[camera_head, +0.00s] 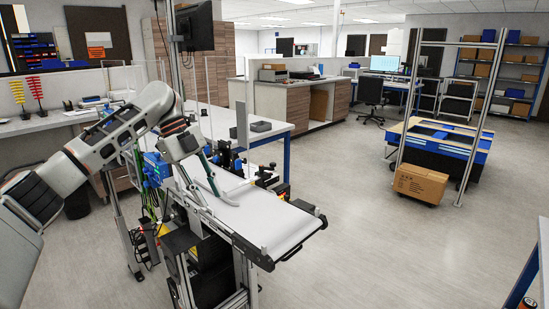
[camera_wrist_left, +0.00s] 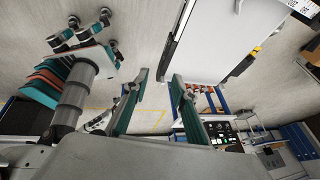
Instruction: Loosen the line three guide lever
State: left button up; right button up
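The belt (camera_wrist_left: 215,40) shows there beyond and to the right of the fingertips. Small dark fittings (camera_head: 264,172) sit along the belt's far side in the head view. I cannot tell which of them, if any, is the line three guide lever; the gripper and arm cover part of that conveyor. My right gripper is in neither view.
A post with a black monitor (camera_head: 194,27) rises behind the conveyor. A white table (camera_head: 262,130) stands behind it. A cardboard box (camera_head: 420,184) sits by a blue-edged workbench (camera_head: 442,140) at the right.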

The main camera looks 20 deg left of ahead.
aim_at(262, 167)
jog(key=i, duration=1.15)
